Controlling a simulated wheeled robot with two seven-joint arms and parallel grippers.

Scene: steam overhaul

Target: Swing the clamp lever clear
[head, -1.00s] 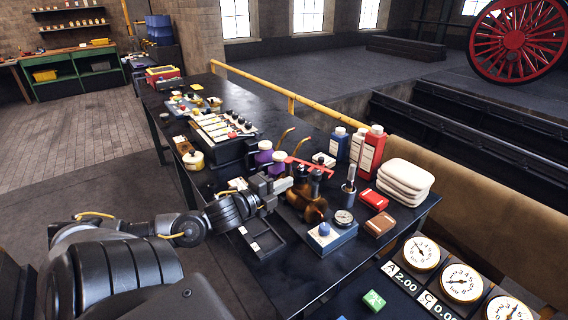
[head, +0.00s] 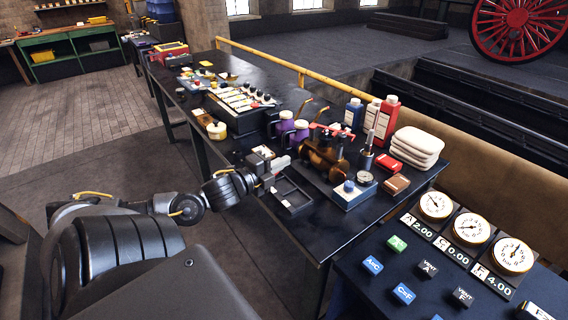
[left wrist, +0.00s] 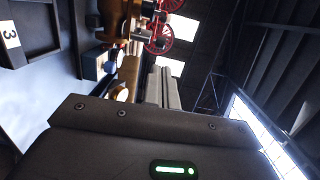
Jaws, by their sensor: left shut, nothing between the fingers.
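A brass valve body (head: 325,160) stands on the dark bench beside a blue-grey block with a blue knob (head: 349,187). A red bar (head: 335,129) lies across the top of the valve assembly; I cannot tell for certain whether it is the clamp lever. My left gripper (head: 284,163) is shut and empty, just left of the brass body, with a small gap between them. In the left wrist view, brass parts (left wrist: 87,15) show near the top, and the dark gripper housing fills the bottom. My right gripper is not in view.
A black compartment tray (head: 290,198) lies below the left gripper. Purple jars (head: 300,131) stand behind it. Bottles (head: 387,116), folded cloths (head: 418,147) and small red and brown boxes (head: 396,184) crowd the right side. A gauge and button panel (head: 440,260) stands in front at right.

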